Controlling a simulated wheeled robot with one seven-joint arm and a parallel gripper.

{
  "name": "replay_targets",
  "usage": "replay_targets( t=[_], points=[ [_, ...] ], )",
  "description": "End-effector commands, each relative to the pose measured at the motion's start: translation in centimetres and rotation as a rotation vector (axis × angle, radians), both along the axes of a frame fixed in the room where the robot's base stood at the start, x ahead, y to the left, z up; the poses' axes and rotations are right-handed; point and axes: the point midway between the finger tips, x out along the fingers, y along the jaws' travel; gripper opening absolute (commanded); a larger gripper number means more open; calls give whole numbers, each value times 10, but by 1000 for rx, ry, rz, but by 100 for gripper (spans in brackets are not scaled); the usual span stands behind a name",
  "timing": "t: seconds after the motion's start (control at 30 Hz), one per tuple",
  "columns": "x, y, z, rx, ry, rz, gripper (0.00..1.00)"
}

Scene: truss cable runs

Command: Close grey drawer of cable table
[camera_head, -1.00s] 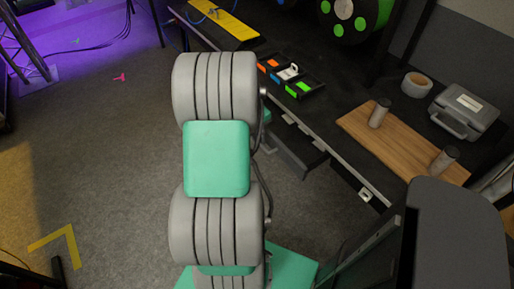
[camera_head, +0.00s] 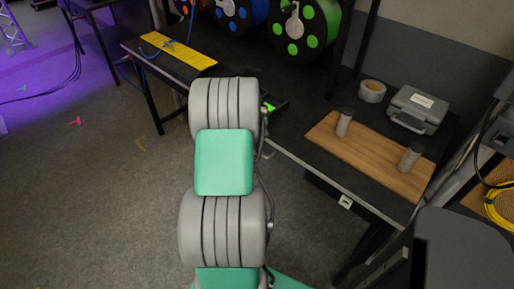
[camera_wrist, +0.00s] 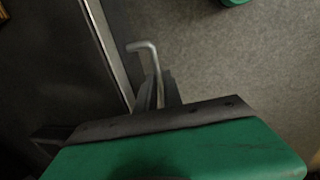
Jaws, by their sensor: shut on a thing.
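The cable table (camera_head: 300,160) runs diagonally along the right in the head view. Its metal front edge also shows in the wrist view (camera_wrist: 106,50). The arm covers the table's front where the grey drawer is, so I cannot tell how far out it stands. In the wrist view my gripper (camera_wrist: 158,82) is shut around a light grey bent handle (camera_wrist: 146,50) close beside the table edge; the handle's top sticks out beyond the fingers. The drawer body is too dark to make out there. In the head view the gripper is hidden behind the arm.
A wooden board (camera_head: 375,158) with two grey cylinders, a tape roll (camera_head: 372,91) and a grey case (camera_head: 418,109) rest on the tabletop. Cable reels (camera_head: 303,28) stand at the back. A second handle (camera_head: 346,201) shows under the front edge.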

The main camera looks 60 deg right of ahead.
Motion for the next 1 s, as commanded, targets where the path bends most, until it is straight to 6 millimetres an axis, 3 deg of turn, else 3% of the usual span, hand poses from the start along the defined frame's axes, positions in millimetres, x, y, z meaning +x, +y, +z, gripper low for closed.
replay_targets(
  t=[0.1,0.13,0.4,0.87,1.0],
  points=[
    [-2,-5,2,-14,-2,-7,0],
    [-2,-5,2,-14,-2,-7,12],
    [0,-4,2,-11,-3,-4,33],
    [0,-3,2,-9,-2,-3,33],
    [1,-1,17,-13,-4,-3,33]
  ],
)
